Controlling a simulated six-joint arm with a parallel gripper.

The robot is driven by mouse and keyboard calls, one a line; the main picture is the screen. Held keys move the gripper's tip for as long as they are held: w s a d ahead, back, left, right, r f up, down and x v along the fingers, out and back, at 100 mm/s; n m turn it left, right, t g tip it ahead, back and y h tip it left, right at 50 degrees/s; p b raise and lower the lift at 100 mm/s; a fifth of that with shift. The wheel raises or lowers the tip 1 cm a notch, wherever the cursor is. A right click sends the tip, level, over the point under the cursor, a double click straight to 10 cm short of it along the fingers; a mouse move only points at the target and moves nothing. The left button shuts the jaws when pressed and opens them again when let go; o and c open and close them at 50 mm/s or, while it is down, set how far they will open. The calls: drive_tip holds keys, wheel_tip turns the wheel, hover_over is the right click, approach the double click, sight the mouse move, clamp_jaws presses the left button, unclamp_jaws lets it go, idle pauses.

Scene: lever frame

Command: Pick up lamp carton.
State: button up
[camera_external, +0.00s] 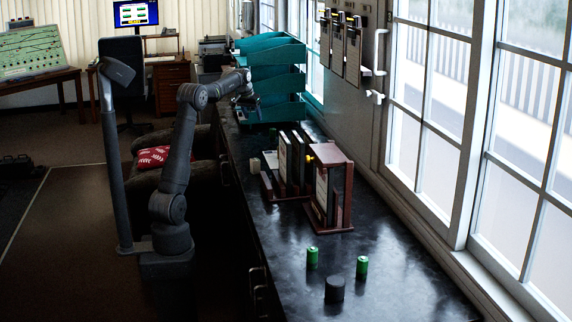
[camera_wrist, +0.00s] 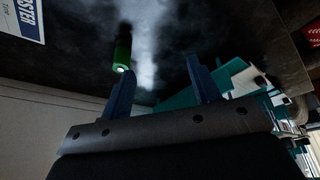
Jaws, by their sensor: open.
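No object is clearly marked as the lamp carton, and I cannot tell which one it is. A small green cylinder (camera_wrist: 122,52) stands on the dark counter in the wrist view, near the tip of the left finger and outside the grasp. A small green thing (camera_external: 273,135) shows below my gripper in the external view. A small beige block (camera_external: 255,164) sits at the counter's left edge. My gripper (camera_external: 250,103) is above the far part of the counter, in front of the teal trays. In the wrist view my gripper (camera_wrist: 161,64) has its two blue fingers apart with nothing between them.
Stacked teal trays (camera_external: 272,75) stand beyond my gripper. Brown racks (camera_external: 330,200) holding upright binders stand mid-counter. Two green cylinders (camera_external: 312,257) (camera_external: 362,266) and a dark cylinder (camera_external: 335,290) stand on the near counter. The wall and windows bound the right side.

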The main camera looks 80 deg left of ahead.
drive_tip(key=w+d+r+n+g+h, duration=0.1)
drive_tip(key=d+r+n, duration=0.1)
drive_tip(key=d, duration=0.8)
drive_tip(key=w+d+r+n+h, duration=0.1)
drive_tip(key=d+r+n, duration=0.2)
drive_tip(key=d, duration=0.7)
wheel_tip(320, 180, up, 2)
drive_tip(key=n+g, duration=0.2)
drive_tip(key=n, duration=0.4)
hover_over(255, 159)
drive_tip(key=shift+h, duration=0.4)
drive_tip(key=f, duration=1.1)
drive_tip(key=shift+d, duration=0.2)
drive_tip(key=shift+a+f, duration=0.15)
drive_tip(key=shift+f, duration=1.35)
drive_tip(key=shift+a+f, duration=0.15)
drive_tip(key=shift+f, duration=1.3)
drive_tip(key=c, duration=1)
